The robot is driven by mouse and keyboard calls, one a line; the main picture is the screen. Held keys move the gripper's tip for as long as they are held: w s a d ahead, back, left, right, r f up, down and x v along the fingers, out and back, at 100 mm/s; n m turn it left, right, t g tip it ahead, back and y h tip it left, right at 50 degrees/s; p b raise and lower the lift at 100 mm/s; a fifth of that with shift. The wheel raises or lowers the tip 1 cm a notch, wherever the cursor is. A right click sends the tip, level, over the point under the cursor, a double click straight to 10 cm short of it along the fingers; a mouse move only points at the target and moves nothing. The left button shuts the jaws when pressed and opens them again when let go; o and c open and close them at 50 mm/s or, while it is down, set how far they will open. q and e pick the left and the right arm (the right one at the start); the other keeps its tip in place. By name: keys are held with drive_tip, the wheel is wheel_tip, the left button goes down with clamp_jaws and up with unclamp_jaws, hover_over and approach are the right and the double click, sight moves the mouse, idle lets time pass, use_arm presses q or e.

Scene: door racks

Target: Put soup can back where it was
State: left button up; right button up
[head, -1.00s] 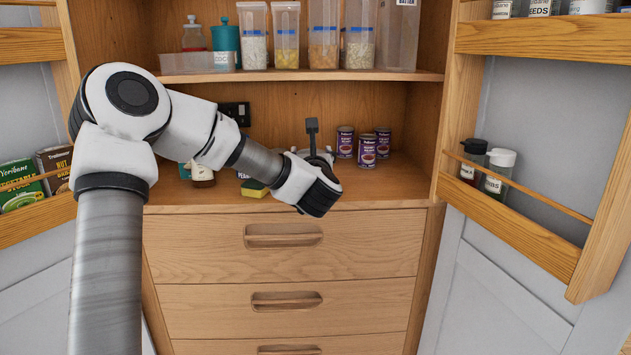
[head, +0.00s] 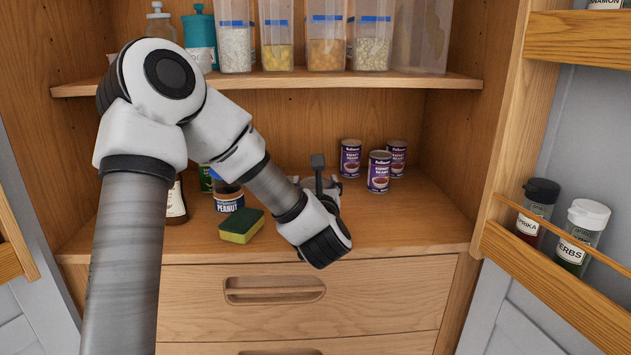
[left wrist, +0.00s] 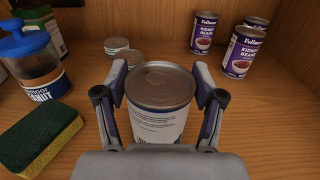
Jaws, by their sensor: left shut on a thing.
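The soup can (left wrist: 162,100), with a bare metal lid and a pale label of small print, stands between the fingers of my left gripper (left wrist: 160,112) in the left wrist view. The fingers are shut on it from both sides. It is over the wooden counter (left wrist: 265,120); I cannot tell whether its base touches. In the head view my left wrist hides the can and most of the gripper (head: 322,190). My right gripper is in neither view.
Several purple kidney bean cans (head: 379,172) stand at the back right of the counter (head: 420,215). A peanut jar (head: 229,200) and a sponge (head: 241,226) are at left. Two low tins (left wrist: 117,45) stand behind the held can. The front right counter is clear.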

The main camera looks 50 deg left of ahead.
use_arm(q)
drive_tip(key=shift+w+a+f, duration=0.35)
drive_tip(key=shift+w+f, duration=0.05)
drive_tip(key=o, duration=1)
drive_tip(key=shift+s+d, duration=0.1)
drive_tip(key=o, duration=0.5)
drive_tip(key=shift+s+d+r, duration=0.15)
drive_tip(key=shift+s+r, duration=0.1)
drive_tip(key=shift+r, duration=0.05)
drive_tip(key=shift+c, duration=0.2)
drive_tip(key=shift+s+d+r, duration=0.1)
drive_tip(key=shift+w+f, duration=0.2)
drive_tip(key=b+v, duration=0.1)
drive_tip(key=v, duration=0.7)
drive_tip(key=shift+s+d+b, duration=0.25)
drive_tip(key=shift+b, duration=0.15)
drive_tip(key=b+v, duration=0.3)
drive_tip(key=shift+s, duration=0.1)
